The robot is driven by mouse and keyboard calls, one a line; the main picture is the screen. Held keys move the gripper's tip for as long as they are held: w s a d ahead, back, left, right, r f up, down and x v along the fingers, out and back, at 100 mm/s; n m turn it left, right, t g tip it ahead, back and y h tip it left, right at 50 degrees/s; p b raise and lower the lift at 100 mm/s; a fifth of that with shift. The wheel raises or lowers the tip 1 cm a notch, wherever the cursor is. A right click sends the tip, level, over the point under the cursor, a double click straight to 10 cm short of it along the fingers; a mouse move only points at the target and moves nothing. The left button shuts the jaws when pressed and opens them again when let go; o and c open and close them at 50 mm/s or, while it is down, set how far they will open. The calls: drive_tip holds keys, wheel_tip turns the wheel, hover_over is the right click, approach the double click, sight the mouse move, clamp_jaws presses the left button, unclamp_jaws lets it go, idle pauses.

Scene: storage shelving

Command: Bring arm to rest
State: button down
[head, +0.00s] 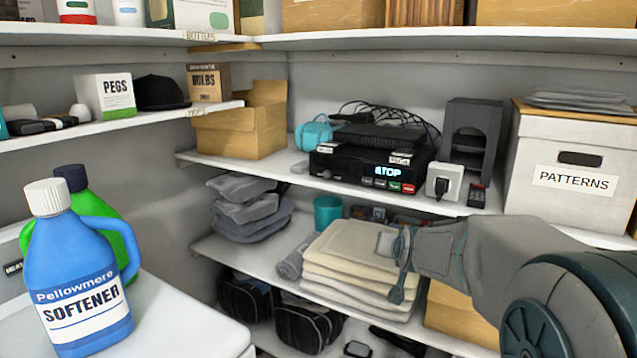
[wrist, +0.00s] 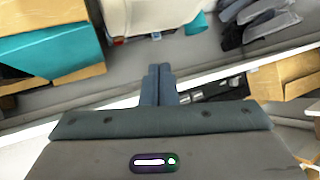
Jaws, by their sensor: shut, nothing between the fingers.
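My gripper (head: 400,262) reaches in from the right in the head view, in front of the shelf with the folded cream cloths (head: 345,255). Part of the cloth stack is hidden behind it. In the wrist view my gripper (wrist: 159,70) has its two fingers together, with nothing between them. I cannot tell from the head view how far the fingers are from the cloths.
A blue softener bottle (head: 78,270) and a green bottle (head: 115,225) stand on a white top at the left. A black device (head: 365,170) and a PATTERNS box (head: 570,170) stand on the middle shelf. Black bags (head: 300,325) sit low down.

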drive_tip(key=s+a+f+n+g+p, duration=0.1)
drive_tip(key=s+g, duration=0.3)
drive_tip(key=s, duration=1.1)
drive_tip(key=s+a+f+n+g+p, duration=0.1)
drive_tip(key=s+g+p, duration=0.3)
drive_tip(key=s, duration=1.2)
drive_tip(key=shift+a+f+n+g+y, duration=0.2)
drive_tip(key=shift+n+g+y, duration=0.1)
drive_tip(key=shift+n+g, duration=0.15)
